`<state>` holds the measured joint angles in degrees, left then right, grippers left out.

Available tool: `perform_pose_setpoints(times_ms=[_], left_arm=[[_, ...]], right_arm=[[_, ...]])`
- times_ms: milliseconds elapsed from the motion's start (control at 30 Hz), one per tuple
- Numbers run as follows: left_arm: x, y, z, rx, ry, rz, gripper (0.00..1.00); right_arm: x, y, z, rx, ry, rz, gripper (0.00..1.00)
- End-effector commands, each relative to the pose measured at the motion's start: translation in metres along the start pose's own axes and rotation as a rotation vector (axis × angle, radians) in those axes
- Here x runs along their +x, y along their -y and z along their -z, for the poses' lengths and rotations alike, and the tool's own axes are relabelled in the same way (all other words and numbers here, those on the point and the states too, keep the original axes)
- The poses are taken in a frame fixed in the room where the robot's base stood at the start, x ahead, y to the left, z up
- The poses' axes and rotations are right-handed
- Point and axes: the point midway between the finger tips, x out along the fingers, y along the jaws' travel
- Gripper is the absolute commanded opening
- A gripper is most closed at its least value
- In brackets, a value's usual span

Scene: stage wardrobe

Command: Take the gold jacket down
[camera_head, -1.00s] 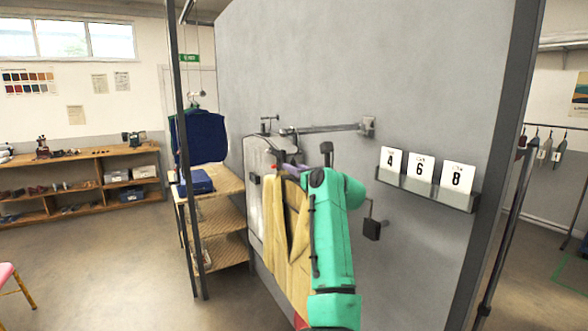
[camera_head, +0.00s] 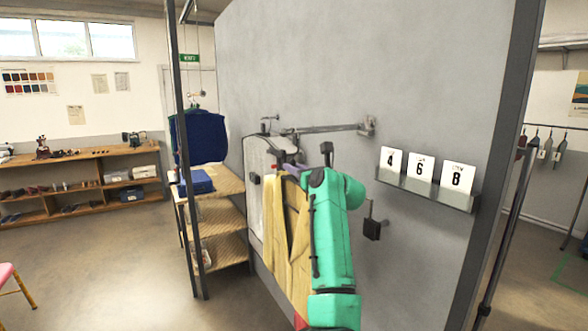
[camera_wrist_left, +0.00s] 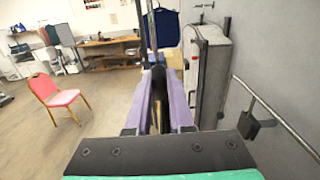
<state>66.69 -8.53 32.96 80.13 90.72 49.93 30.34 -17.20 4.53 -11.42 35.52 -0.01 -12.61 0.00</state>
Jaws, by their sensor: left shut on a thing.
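The gold jacket (camera_head: 279,228) hangs in long folds against the left side of my teal left arm in the head view. Its right part is hidden behind that arm. My left gripper (camera_head: 290,168) is at the top of the jacket, with only a bit of purple finger showing. In the left wrist view the two purple fingers of the left gripper (camera_wrist_left: 155,108) are close together with a narrow dark piece between them. The jacket cannot be made out there. My right gripper is out of view.
A wall rail (camera_head: 325,129) runs above the jacket, and a grey-white rounded unit (camera_head: 257,160) stands behind it. A dark block (camera_head: 372,229) on a rod is right of my arm. A number-card ledge (camera_head: 425,190) is further right. Shelves (camera_head: 222,214) and a blue garment (camera_head: 203,137) are left.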

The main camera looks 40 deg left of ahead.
Motion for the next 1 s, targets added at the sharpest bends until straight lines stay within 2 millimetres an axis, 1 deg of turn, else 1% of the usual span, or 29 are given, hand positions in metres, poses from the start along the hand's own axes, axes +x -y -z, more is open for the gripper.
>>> perform_pose_setpoints(times_ms=[367,1000], left_arm=[[0.000,0.000,-0.001,-0.001,0.000,-0.001,0.00],[0.000,0.000,-0.032,-0.002,0.001,0.000,0.00]], right_arm=[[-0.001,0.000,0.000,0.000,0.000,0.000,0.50],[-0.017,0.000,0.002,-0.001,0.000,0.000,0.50]])
